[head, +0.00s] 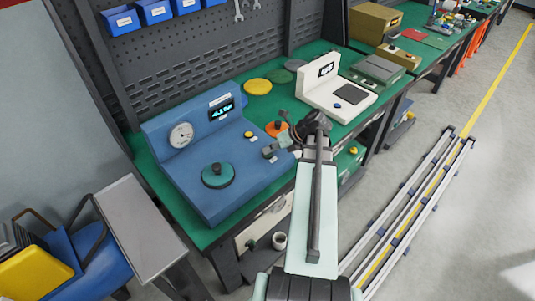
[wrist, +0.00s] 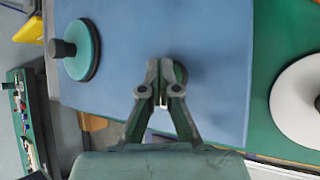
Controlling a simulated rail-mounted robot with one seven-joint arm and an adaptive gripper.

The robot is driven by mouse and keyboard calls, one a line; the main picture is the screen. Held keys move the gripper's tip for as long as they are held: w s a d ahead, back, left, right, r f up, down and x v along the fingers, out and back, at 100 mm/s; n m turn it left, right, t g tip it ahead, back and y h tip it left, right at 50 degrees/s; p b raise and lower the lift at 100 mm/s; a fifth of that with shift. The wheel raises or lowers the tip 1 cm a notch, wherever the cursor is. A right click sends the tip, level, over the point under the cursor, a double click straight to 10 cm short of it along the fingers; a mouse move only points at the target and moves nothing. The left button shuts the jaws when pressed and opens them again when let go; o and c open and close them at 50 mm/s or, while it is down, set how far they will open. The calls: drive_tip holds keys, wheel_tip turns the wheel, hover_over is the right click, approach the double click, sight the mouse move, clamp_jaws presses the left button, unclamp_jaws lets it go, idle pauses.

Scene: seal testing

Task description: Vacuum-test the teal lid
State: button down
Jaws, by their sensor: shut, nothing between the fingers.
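The teal lid (head: 217,176), a round disc with a dark knob, lies flat on the front left of the blue tester (head: 190,150). It also shows at the upper left of the wrist view (wrist: 88,50). The tester has a round gauge (head: 181,135), a lit display (head: 222,108) and a yellow button (head: 249,135). My gripper (head: 268,152) is over the tester's right end, apart from the lid and to its right. In the wrist view the fingers (wrist: 163,78) are shut and empty. A dark green rounded thing partly hidden behind them is unclear.
An orange disc (head: 275,128) lies right of the tester. A yellow disc (head: 257,86) and a green disc (head: 278,76) lie behind. A white device (head: 336,88) stands further right. A white disc (wrist: 298,103) shows in the wrist view. A grey side table (head: 140,225) stands front left.

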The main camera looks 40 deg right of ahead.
drive_tip(key=shift+r+p, duration=0.85)
drive_tip(key=shift+p, duration=0.25)
wheel_tip(320, 180, up, 5)
drive_tip(key=p, duration=0.5)
idle(5.6)
